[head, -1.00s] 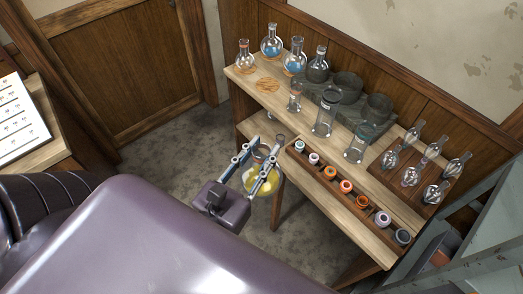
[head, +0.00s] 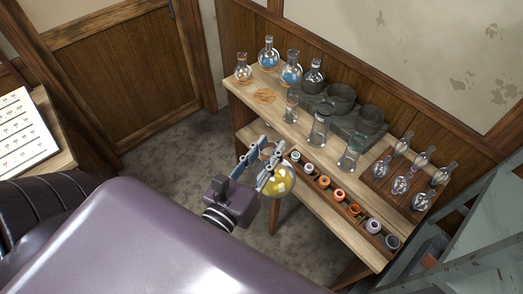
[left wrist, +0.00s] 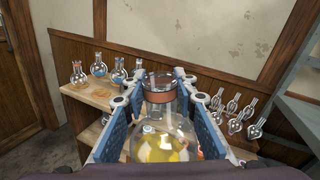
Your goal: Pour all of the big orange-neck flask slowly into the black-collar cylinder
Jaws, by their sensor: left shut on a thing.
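The big flask (head: 280,182) is round, with yellow liquid in its bulb. In the left wrist view, its orange neck band (left wrist: 159,97) shows between my fingers, above the clear bulb. My left gripper (head: 266,152) is shut on this flask at the neck and holds it in the air in front of the table's near edge. Two tall clear cylinders, a farther one (head: 320,127) and a nearer one (head: 352,153), stand on the table to the right of the flask. Their collar colours are too small to tell apart. My right gripper is not in view.
The wooden table (head: 245,87) carries several flasks at its far left and a dark stand (head: 333,112) behind the cylinders. A rack of coloured collars (head: 325,182) runs along the front edge. Small flasks stand on a brown board (head: 377,183) at right.

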